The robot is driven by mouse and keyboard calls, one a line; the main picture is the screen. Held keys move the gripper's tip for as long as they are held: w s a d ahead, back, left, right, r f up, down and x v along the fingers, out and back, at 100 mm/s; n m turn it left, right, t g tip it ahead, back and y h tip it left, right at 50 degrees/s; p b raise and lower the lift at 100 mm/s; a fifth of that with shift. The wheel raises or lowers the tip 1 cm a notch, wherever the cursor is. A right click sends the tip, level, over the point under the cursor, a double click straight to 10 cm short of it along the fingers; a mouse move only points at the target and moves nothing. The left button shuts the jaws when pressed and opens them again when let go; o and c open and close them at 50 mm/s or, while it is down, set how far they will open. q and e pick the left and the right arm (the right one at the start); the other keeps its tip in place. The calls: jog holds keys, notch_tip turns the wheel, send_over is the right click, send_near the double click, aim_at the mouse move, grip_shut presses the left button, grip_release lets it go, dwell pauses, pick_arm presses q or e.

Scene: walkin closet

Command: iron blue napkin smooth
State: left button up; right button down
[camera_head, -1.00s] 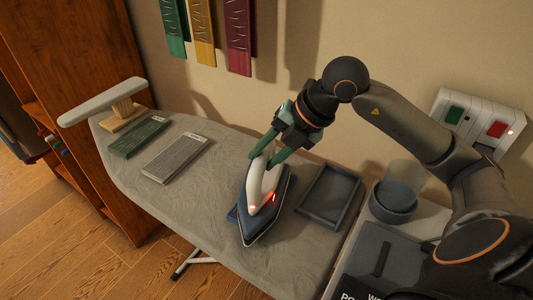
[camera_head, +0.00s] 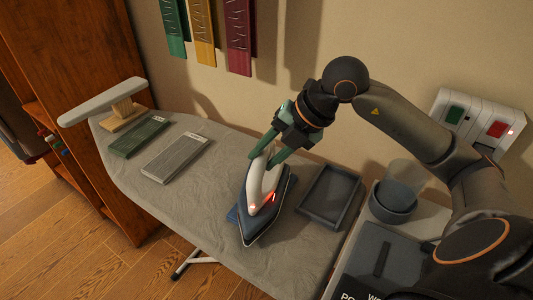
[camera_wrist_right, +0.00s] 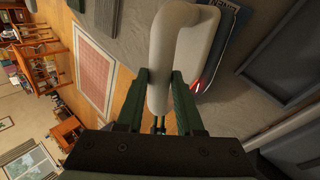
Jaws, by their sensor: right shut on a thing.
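The iron (camera_head: 262,190), with a white handle, dark body and red lights, sits on the ironing board (camera_head: 200,210). The blue napkin (camera_head: 233,214) lies under the iron; only narrow edges of it show around the soleplate, so its creases are hidden. My right gripper (camera_head: 268,155) is shut on the iron's handle from above and behind. In the right wrist view its green fingers (camera_wrist_right: 160,76) lie on both sides of the white handle (camera_wrist_right: 160,40). My left gripper is not in view.
An empty dark tray (camera_head: 328,195) lies right of the iron. Folded green (camera_head: 139,137) and grey (camera_head: 174,158) cloths lie on the board's left, near a small sleeve board (camera_head: 104,100). A round container (camera_head: 394,203) stands at right. The board's front middle is clear.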

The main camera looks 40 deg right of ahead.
dwell(0.3)
notch_tip(320, 180, up, 6)
jog(key=p, duration=0.5)
jog(key=shift+r, duration=0.15)
jog(key=shift+w+a, duration=0.1)
dwell(0.5)
